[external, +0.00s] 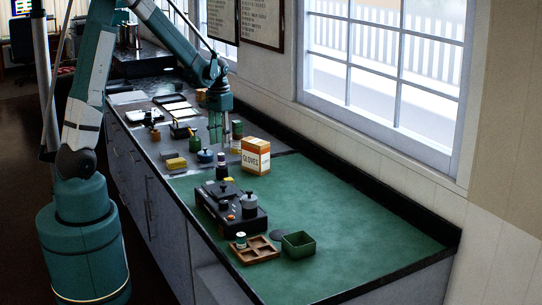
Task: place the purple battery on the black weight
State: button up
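A small dark cylinder with a pale band, which looks like the purple battery (221,165), stands upright at the back edge of the green mat. A dark knobbed piece (224,205) on the black lever frame may be the black weight, but it is too small to be sure. My gripper (216,140) points down over the grey counter, behind and slightly left of the battery and apart from it. Its fingers are small and dark, so their opening and any held thing are unclear.
The black lever frame (213,217) carries a grey knobbed weight (250,202). A gloves box (256,157) stands right of the battery. A brown divided tray (253,251) and green bin (298,245) are in front. The right of the green mat (350,230) is clear.

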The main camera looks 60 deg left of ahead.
aim_at(222, 155)
jog(key=shift+r, duration=2.25)
jog(key=s+d+r+m+t, duration=0.1)
jog(key=s+d+r+t, duration=0.1)
jog(key=s+d+r, duration=0.5)
jog(key=s+d+r+t, duration=0.1)
jog(key=d+r, duration=0.4)
jog(key=d, duration=0.5)
jog(key=s+d+r+m+t, duration=0.1)
jog(key=s+d+t, duration=0.3)
jog(key=s+d, duration=0.9)
jog(key=shift+s+r+m, duration=0.3)
jog(key=shift+s+r, duration=0.05)
jog(key=shift+r, duration=0.05)
jog(key=shift+f, duration=0.1)
notch_tip(222, 155, down, 10)
jog(key=b, duration=1)
